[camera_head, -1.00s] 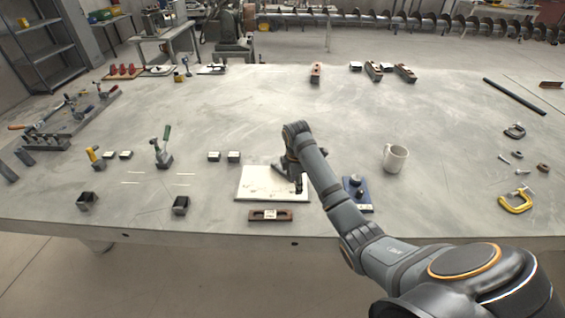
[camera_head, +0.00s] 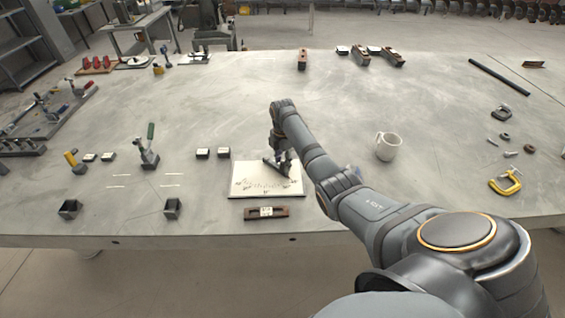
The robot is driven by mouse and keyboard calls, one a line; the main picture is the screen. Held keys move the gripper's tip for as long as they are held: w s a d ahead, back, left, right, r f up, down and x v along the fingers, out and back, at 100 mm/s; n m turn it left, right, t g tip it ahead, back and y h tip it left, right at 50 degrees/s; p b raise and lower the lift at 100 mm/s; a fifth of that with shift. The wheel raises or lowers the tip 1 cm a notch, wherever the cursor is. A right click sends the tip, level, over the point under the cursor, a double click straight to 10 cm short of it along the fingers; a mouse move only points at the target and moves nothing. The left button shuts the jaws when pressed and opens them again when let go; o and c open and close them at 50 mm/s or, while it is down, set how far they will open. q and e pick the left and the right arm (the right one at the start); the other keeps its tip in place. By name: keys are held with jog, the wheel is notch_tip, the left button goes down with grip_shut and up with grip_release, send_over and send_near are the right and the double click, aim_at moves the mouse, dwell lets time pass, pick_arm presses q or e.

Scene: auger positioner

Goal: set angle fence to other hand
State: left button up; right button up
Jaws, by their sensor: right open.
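A white plate (camera_head: 250,178) with dark markings lies flat near the front middle of the table. My right gripper (camera_head: 282,166) is over the plate's upper right part, pointing down, with its jaws open. A dark slanted piece (camera_head: 270,165), which may be the angle fence, shows at the gripper's left side. I cannot tell where this piece ends and the fingers begin, or whether they touch. My left gripper is out of view.
A brown level (camera_head: 266,212) lies in front of the plate. A white mug (camera_head: 388,147) stands right of my arm. A green-handled clamp (camera_head: 149,150) and small blocks (camera_head: 213,153) stand to the left. A yellow clamp (camera_head: 505,182) lies far right.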

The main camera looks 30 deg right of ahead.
jog(key=shift+f, duration=0.6)
jog(key=shift+c, duration=0.4)
grip_shut()
